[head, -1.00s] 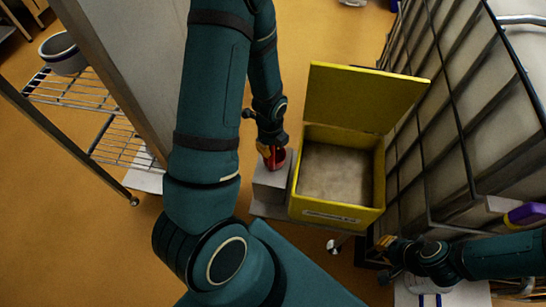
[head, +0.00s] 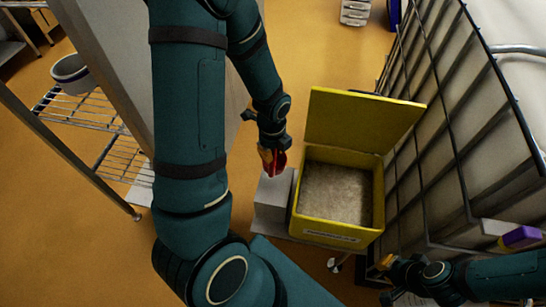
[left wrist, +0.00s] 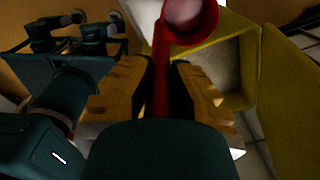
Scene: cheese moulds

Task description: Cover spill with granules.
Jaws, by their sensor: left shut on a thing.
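My left gripper (head: 268,152) is shut on the handle of a red scoop (head: 279,162). The scoop is beside the open yellow bin, near the top of a grey box. In the left wrist view the handle lies between the two fingers and the round scoop bowl (left wrist: 190,18) points away; its inside looks pale pink, and I cannot tell whether it holds granules. The yellow bin (head: 325,231) has its lid raised and holds pale beige granules (head: 337,192). My right gripper (head: 388,264) is low at the right, its fingers too small to judge. I see no clear spill.
The grey box (head: 272,203) stands against the bin's left side. A caged tank (head: 450,130) stands close on the right. A wire rack (head: 85,108) with a white tub (head: 72,75) and a tall grey panel (head: 110,50) are on the left. Orange floor is open beyond the bin.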

